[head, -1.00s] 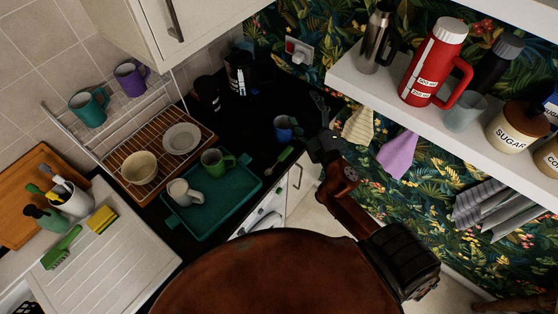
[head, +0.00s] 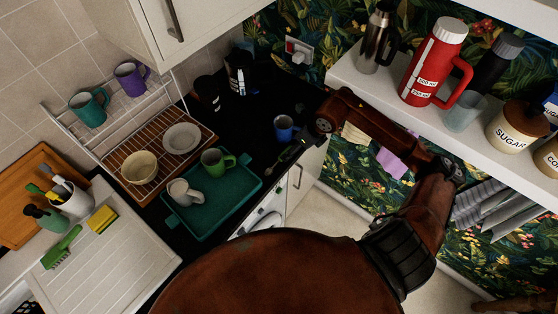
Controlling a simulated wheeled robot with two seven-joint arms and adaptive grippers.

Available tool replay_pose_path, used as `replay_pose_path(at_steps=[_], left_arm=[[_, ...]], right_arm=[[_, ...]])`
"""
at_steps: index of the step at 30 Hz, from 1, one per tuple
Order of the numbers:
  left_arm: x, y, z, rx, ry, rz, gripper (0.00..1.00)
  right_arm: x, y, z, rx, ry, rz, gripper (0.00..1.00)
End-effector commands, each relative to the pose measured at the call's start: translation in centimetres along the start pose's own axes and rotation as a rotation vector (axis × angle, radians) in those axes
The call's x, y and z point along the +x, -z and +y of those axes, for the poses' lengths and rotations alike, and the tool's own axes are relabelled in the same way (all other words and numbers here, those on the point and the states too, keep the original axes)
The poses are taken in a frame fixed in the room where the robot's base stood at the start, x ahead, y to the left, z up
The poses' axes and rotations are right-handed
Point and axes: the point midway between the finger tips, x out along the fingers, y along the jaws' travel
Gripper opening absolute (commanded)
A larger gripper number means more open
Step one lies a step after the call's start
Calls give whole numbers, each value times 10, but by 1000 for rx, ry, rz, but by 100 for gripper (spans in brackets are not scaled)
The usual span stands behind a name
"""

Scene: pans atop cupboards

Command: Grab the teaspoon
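The teaspoon (head: 283,158) lies on the black worktop, between the green tray and the front edge, below the blue mug (head: 284,128). It looks thin and its far end is close to my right gripper. My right gripper (head: 302,142) is dark against the dark worktop, at the front edge of the counter beside the teaspoon. Its fingers are too small and dark to tell whether they are open or touching the spoon. My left gripper is out of view.
A green tray (head: 196,221) holds a green mug (head: 213,161) and a white jug (head: 183,191). A wooden rack (head: 140,186) with a bowl and a plate stands behind it. A white shelf (head: 345,75) with flasks is close above my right arm.

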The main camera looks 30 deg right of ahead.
Motion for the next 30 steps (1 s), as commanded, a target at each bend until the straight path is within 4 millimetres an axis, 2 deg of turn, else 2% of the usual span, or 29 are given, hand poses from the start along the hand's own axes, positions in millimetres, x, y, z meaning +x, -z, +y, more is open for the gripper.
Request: replay_pose_path(at_steps=[11, 19, 27, 30], left_arm=[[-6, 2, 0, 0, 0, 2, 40], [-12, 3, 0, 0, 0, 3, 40], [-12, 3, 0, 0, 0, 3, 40], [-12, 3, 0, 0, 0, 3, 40]], right_arm=[[36, 2, -4, 1, 9, 12, 80], [73, 2, -6, 0, 10, 11, 80], [77, 2, -6, -3, 11, 12, 80], [77, 2, -6, -2, 11, 11, 75]])
